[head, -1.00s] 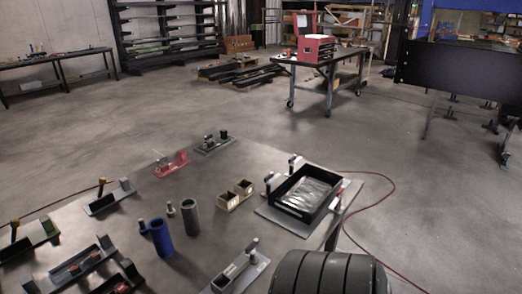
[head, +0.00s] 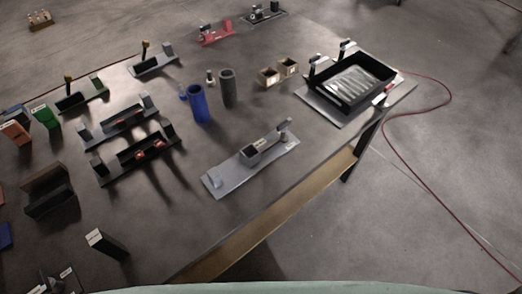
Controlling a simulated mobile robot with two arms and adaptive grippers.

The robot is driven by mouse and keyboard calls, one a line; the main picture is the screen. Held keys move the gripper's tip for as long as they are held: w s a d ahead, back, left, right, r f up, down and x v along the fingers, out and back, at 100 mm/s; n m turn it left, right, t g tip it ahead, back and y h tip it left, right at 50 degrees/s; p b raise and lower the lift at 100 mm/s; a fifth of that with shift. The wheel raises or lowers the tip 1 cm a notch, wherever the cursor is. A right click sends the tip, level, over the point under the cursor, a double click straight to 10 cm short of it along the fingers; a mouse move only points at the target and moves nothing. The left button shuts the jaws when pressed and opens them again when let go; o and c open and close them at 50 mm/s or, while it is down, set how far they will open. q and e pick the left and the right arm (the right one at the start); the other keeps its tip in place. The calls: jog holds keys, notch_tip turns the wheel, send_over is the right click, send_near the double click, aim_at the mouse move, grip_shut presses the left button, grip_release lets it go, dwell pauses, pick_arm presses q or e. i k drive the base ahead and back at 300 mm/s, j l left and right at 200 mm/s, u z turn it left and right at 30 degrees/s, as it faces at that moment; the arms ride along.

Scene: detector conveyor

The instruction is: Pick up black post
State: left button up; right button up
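A black upright block with a pale top (head: 110,246) stands alone near the front left of the grey table (head: 310,165) in the head view. A second small black post (head: 275,7) stands on a dark base at the far edge of the table. I cannot tell for certain which of them is the black post. Neither of my grippers is in view.
A grey fixture (head: 222,179) lies near the table's front edge. A blue cylinder (head: 198,106), a grey cylinder (head: 228,90) and a black tray (head: 347,82) stand further back. Dark fixtures (head: 140,156) crowd the left. A red cable (head: 440,110) runs over the floor at right.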

aim_at(99, 240)
jog(key=j+u, duration=0.15)
jog(key=u, duration=0.25)
jog(key=j+u, duration=0.2)
jog(key=u, duration=0.25)
jog(key=j+u, duration=0.2)
jog(key=u, duration=0.2)
